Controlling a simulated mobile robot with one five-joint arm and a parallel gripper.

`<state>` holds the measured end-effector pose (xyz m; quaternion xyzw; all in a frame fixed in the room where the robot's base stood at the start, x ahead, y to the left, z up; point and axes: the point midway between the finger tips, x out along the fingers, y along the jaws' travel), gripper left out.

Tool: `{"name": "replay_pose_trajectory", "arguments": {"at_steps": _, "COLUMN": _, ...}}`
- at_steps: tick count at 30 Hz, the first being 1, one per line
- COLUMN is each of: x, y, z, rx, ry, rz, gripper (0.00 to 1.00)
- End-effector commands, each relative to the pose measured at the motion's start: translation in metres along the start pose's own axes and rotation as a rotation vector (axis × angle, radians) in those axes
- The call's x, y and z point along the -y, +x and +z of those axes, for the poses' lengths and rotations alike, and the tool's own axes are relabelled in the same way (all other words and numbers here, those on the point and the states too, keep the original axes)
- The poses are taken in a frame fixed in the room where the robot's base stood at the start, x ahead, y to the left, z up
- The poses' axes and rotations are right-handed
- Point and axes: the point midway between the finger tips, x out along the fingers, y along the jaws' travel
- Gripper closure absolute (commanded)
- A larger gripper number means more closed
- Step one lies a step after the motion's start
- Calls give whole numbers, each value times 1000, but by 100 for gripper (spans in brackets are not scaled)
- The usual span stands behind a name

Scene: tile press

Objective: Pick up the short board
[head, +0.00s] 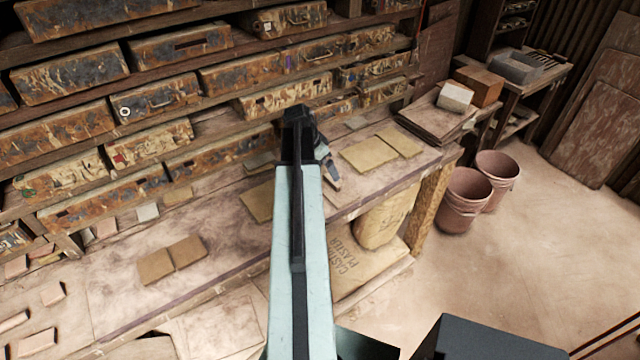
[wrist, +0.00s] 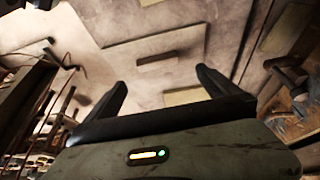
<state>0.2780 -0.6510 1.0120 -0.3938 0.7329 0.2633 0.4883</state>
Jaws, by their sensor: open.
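My gripper (wrist: 160,78) is open in the wrist view, with its two dark fingers apart and nothing between them. Beyond the fingers, a small narrow brown board (wrist: 156,60) lies on a larger flat pale panel (wrist: 118,55). It looks like the short board, but I cannot be sure. In the head view my gripper (head: 331,172) hangs over the workbench (head: 225,245), partly hidden by my arm. I cannot pick out the narrow board there. Two flat tan boards (head: 368,154) lie on the bench right of the gripper.
Shelves of worn wooden boxes (head: 160,95) line the bench's back. Two small brown tiles (head: 171,259) lie at left. A plaster sack (head: 385,218) sits below the bench. Pink buckets (head: 464,200) stand at its right end. Floor to the right is clear.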

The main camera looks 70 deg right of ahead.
Motion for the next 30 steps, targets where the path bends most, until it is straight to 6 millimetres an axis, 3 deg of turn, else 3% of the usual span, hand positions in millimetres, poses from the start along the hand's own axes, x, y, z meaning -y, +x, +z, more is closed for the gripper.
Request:
{"name": "replay_pose_trajectory", "arguments": {"at_steps": 7, "x": 1, "y": 26, "z": 4, "rx": 1, "ry": -3, "rz": -1, "gripper": 0}}
{"name": "replay_pose_trajectory", "arguments": {"at_steps": 14, "x": 1, "y": 32, "z": 5, "rx": 1, "ry": -5, "rz": -2, "gripper": 0}}
{"name": "replay_pose_trajectory", "arguments": {"at_steps": 22, "x": -2, "y": 77, "z": 10, "rx": 1, "ry": -7, "rz": -2, "gripper": 0}}
{"name": "replay_pose_trajectory", "arguments": {"at_steps": 30, "x": -2, "y": 76, "z": 7, "rx": 1, "ry": -8, "rz": -3, "gripper": 0}}
